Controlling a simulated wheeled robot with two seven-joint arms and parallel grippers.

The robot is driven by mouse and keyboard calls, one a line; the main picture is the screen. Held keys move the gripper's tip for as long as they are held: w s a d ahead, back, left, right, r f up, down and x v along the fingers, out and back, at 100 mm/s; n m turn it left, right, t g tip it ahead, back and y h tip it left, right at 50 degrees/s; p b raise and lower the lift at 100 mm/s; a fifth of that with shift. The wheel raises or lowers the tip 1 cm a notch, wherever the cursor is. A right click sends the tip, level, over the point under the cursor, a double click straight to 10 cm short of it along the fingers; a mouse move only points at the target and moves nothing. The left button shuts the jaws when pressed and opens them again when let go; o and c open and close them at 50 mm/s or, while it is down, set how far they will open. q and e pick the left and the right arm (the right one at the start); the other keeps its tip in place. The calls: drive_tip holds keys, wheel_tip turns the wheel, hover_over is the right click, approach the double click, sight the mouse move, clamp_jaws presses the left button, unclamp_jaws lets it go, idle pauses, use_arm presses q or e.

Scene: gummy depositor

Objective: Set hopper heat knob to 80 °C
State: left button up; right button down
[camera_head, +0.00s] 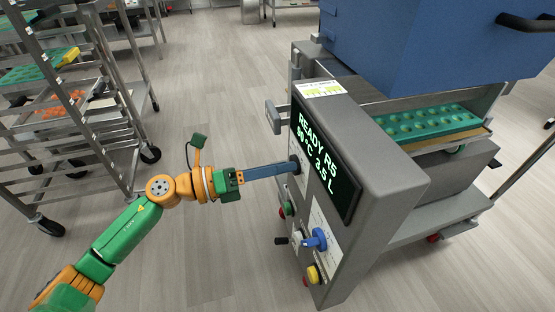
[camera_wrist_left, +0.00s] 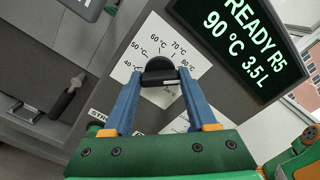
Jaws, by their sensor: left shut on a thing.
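The hopper heat knob (camera_wrist_left: 160,72) is black and sits on a white dial plate (camera_wrist_left: 133,62) marked 40, 50, 60, 70 and 80 °C. My left gripper (camera_wrist_left: 160,82) is shut on it, with a blue finger on each side. The knob's pointer direction is not clear. The display (camera_wrist_left: 240,45) above the dial reads READY R5, 90 °C, 3.5 L. In the head view, my left gripper (camera_head: 293,167) reaches from the left to the panel, and its fingertips largely hide the knob. The display (camera_head: 325,155) is beside it. My right gripper is not in view.
Below on the grey control panel (camera_head: 385,170) are a blue knob (camera_head: 315,239), a green button (camera_head: 289,208) and a yellow button (camera_head: 313,274). A metal tray rack (camera_head: 100,120) stands at left. Open floor lies between rack and machine.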

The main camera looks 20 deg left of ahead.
use_arm(q)
drive_tip(key=shift+n+p, duration=0.35)
drive_tip(key=shift+n, duration=0.25)
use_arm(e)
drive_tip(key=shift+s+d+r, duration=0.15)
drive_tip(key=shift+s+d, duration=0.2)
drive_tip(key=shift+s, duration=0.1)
use_arm(q)
drive_tip(key=o, duration=1.4)
drive_tip(key=shift+c, duration=0.2)
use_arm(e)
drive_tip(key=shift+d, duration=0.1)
use_arm(q)
drive_tip(key=v, duration=0.7)
drive_tip(key=shift+b, duration=0.35)
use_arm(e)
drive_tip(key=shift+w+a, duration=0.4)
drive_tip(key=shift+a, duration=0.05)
